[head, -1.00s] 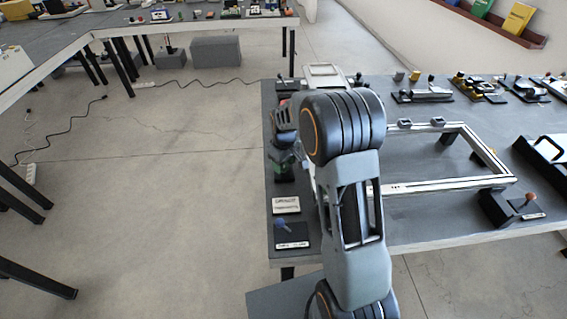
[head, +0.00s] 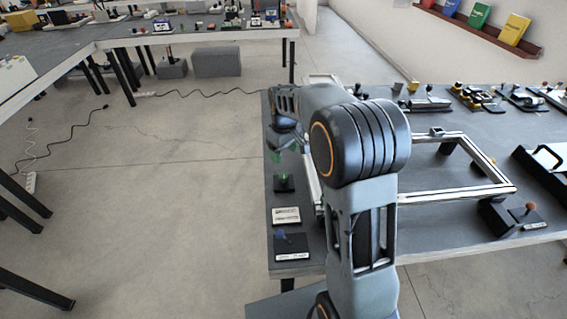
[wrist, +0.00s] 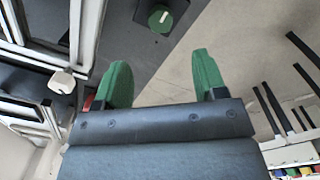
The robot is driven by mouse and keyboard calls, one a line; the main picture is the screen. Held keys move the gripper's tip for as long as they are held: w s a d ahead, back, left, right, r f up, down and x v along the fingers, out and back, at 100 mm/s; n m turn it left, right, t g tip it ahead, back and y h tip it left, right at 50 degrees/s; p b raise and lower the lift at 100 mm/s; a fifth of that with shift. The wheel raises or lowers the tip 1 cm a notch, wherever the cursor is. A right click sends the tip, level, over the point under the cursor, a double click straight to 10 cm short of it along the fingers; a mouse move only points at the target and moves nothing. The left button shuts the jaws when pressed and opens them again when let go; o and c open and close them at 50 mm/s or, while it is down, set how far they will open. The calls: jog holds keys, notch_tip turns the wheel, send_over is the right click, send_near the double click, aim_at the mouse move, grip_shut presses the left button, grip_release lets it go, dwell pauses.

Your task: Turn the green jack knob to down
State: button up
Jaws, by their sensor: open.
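The green jack knob (wrist: 160,18) is a round green knob with a small pale mark, on a dark square base at the top of the wrist view. In the head view the knob (head: 284,177) stands on its black base near the table's left edge. My gripper (wrist: 163,78) has green fingers spread wide with nothing between them. The knob lies beyond the fingertips, apart from them. In the head view my gripper (head: 289,153) hangs just behind and above the knob, partly hidden by my wrist.
The floor left of the table is open.

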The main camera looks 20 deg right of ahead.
jog(key=shift+r, duration=1.9)
